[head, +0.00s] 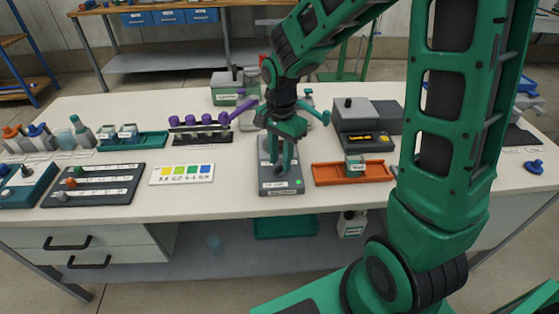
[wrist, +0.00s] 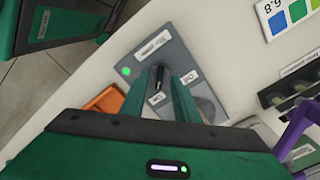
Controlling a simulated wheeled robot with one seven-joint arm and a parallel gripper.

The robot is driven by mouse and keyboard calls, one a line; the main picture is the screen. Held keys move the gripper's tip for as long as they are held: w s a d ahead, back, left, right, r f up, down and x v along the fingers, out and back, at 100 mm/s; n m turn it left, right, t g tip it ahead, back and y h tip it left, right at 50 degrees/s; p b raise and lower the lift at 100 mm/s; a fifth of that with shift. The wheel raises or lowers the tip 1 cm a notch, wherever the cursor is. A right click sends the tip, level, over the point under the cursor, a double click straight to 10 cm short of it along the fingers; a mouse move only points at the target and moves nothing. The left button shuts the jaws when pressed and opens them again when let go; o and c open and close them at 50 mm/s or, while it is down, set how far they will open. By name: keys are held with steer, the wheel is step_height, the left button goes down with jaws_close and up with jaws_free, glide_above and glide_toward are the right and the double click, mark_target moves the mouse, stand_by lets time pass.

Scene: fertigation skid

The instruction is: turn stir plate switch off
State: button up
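The stir plate (head: 281,187) is a grey box near the table's front edge, under my gripper. In the wrist view its panel (wrist: 180,60) carries a lit green light (wrist: 126,71), white labels and a small black switch lever (wrist: 157,78). My gripper (head: 281,165) points down over the plate. In the wrist view its two green fingers (wrist: 163,92) are apart, one on each side of the lever. I cannot tell whether they touch it. The base of the switch is partly hidden by the fingers.
An orange tray (head: 350,174) with a small labelled bottle is close on the right. A colour chart (head: 181,174) and a dark slotted board (head: 92,186) lie left. A purple-topped rack (head: 201,134) and a grey instrument (head: 362,125) stand behind.

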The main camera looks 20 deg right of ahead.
steer(key=shift+f, duration=0.65)
jaws_close()
